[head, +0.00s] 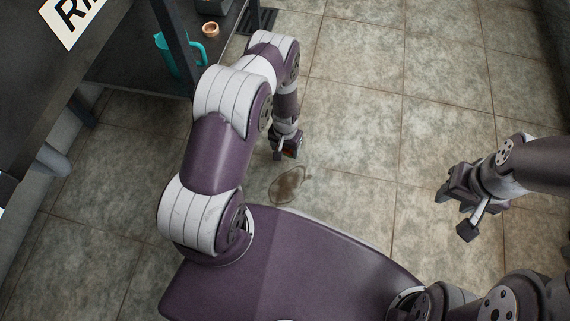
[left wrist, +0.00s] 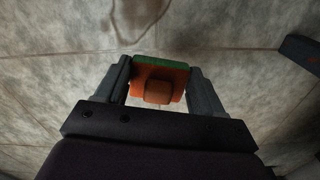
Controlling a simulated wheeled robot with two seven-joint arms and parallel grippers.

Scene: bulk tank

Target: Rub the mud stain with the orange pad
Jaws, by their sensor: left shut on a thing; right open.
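The mud stain (head: 289,185) is a brown smear on the tiled floor, just in front of my base in the head view. Part of it shows at the top of the left wrist view (left wrist: 140,22). My left gripper (head: 285,153) points down beyond the stain in the head view. It is shut on the orange pad (left wrist: 160,84), which has an orange block-like grip and a green edge. In the head view the pad is mostly hidden by the gripper. Whether the pad touches the floor I cannot tell. My right gripper (head: 463,213) is open and empty, over the floor at the right.
A dark shelf unit stands at the left, with a teal jug (head: 178,55) and a small orange-brown ring-shaped item (head: 210,30) on it. A dark floor grate (head: 262,20) lies near the top. The tiled floor between my arms is clear.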

